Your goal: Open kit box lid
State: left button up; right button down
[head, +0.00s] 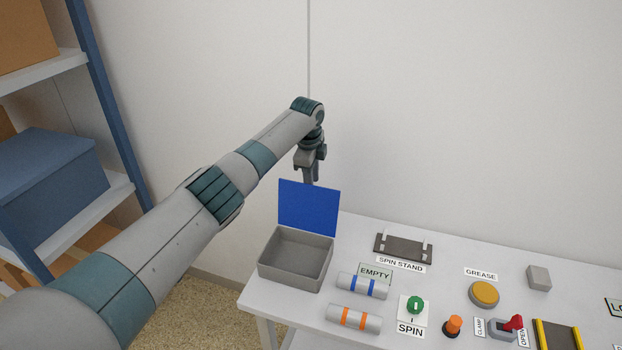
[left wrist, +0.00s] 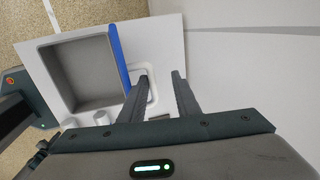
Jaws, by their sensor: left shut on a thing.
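The kit box (head: 290,281) is a grey open-topped box at the left end of the table, and its inside looks empty. Its blue lid (head: 309,212) stands up about vertical along the box's back edge; it also shows edge-on in the left wrist view (left wrist: 120,57). A pale loop-shaped handle (left wrist: 152,84) shows beside the lid's outer face. My left gripper (head: 312,180) points down behind the lid's top edge, and the lid hides its tips in the head view. In the left wrist view its fingers (left wrist: 162,82) are at the handle, shut on it. My right gripper is not in view.
A wall stands behind; a shelf (head: 100,95) is at the left.

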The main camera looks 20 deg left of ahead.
pick_arm(q)
jog(key=shift+d+f, duration=0.1)
jog(key=shift+f, duration=0.45)
jog(key=b+v, duration=0.5)
jog(key=v, duration=1.3)
jog(key=shift+r, duration=0.25)
